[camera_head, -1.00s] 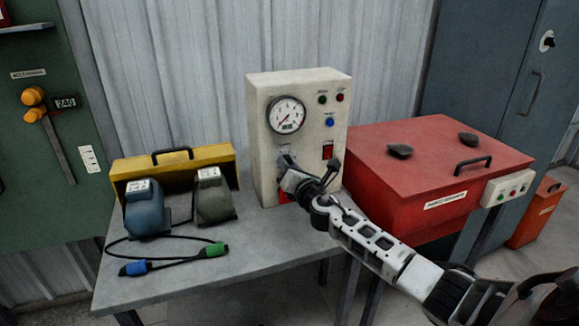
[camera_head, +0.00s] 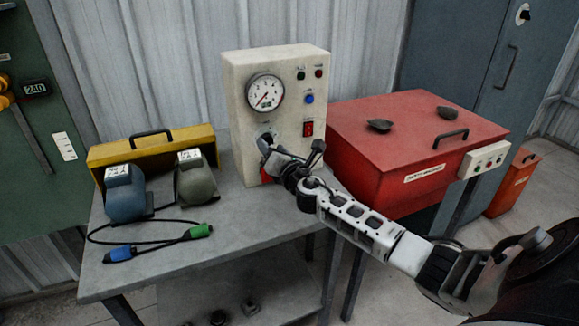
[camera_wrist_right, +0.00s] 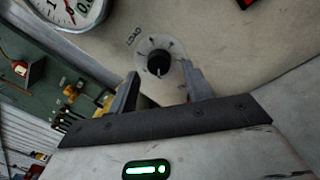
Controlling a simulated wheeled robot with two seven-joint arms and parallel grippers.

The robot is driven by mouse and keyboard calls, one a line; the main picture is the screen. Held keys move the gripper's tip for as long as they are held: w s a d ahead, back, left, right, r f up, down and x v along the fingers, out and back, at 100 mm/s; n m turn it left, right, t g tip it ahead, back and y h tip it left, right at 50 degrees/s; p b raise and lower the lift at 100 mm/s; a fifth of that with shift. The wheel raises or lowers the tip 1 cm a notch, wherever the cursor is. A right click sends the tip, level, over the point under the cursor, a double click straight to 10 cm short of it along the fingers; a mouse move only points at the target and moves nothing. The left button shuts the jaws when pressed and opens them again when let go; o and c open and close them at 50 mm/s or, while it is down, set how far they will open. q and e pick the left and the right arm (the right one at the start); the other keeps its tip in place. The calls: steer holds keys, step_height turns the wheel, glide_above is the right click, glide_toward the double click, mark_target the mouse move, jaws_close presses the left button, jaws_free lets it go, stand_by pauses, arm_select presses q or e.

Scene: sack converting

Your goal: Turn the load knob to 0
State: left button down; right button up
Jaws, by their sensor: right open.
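The load knob (camera_wrist_right: 158,64) is a small black knob on a pale round dial, with the word LOAD beside it, in the right wrist view. It sits on the front of a cream control box (camera_head: 240,117), below a round gauge (camera_head: 264,92). My right gripper (camera_wrist_right: 160,82) is open, its two fingers on either side of the knob in that view. I cannot tell if they touch it. In the head view my right gripper (camera_head: 268,147) is at the box front and hides most of the knob. My left gripper is not in view.
The box has small buttons and a red switch (camera_head: 308,129). A red lidded case (camera_head: 400,135) stands right of it. On the grey table (camera_head: 235,235) at left are a yellow case (camera_head: 110,153), two pedal-like units and a cable (camera_head: 165,241).

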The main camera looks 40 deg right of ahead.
steer(key=s+a, duration=0.2)
steer(key=s, duration=1.2)
steer(key=shift+a+b, duration=0.3)
steer(key=shift+f, duration=0.1)
